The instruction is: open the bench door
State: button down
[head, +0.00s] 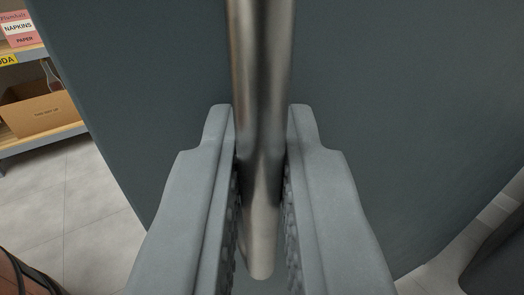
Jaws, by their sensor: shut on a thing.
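A dark blue-grey door panel (410,120), seemingly the bench door, fills most of the head view. A vertical metal bar handle (262,70) runs down from the top edge in front of it. My gripper (261,150) is shut on the lower part of the bar, with one grey finger on each side. The bar's rounded lower end shows between the fingers. The fingers hide part of the panel behind. The hinges are not in view, and I cannot tell whether the door stands ajar.
At the left, beyond the panel's edge, a shelf (40,138) holds a cardboard box (42,112), a bottle and a napkin carton (18,28). Pale tiled floor (70,195) shows there. A brown object (25,275) is at the bottom left, a dark one (500,255) at the bottom right.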

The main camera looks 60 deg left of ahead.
jog(key=shift+w+d, duration=0.15)
jog(key=shift+d, duration=2.65)
jog(key=c, duration=1.7)
grip_release()
jog(key=v, duration=1.7)
jog(key=shift+d, duration=0.15)
